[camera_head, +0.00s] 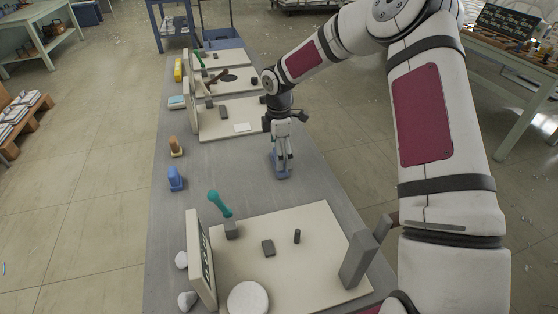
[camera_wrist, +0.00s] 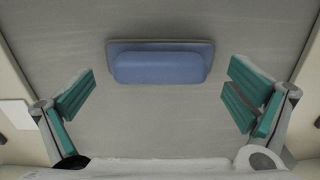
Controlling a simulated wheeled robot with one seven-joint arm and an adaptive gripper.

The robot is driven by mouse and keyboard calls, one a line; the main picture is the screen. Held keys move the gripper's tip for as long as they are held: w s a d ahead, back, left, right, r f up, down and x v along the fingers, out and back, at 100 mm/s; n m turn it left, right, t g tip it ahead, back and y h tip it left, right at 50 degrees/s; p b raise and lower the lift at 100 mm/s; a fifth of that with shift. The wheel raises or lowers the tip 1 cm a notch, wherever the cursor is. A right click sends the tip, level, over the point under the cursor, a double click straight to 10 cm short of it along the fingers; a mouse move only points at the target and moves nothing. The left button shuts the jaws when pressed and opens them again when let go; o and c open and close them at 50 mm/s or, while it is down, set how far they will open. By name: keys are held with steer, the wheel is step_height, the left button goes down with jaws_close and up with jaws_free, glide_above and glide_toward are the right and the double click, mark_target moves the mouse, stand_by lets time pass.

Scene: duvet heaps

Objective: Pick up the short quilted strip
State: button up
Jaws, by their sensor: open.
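My gripper (camera_head: 283,158) points down over the middle of the grey table, with its fingers spread wide and nothing between them. In the wrist view, the open gripper (camera_wrist: 161,104) shows green finger pads at left and right. A blue padded block (camera_wrist: 160,66) on a flat base lies ahead of the fingers, roughly centred between them and not gripped. In the head view this blue block (camera_head: 281,174) is partly hidden by the fingers. I cannot make out quilting on it, and nothing else in view clearly looks like a quilted strip.
A cream board (camera_head: 325,240) with grey blocks lies at the near end of the table (camera_head: 168,235). Another cream board (camera_head: 215,124) lies beyond the gripper. A second blue block (camera_head: 175,180) and a brown block (camera_head: 176,147) stand by the left edge. The table between the boards is mostly clear.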

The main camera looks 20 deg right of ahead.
steer(key=shift+f, duration=0.8)
steer(key=c, duration=1.2)
steer(key=shift+c, duration=0.2)
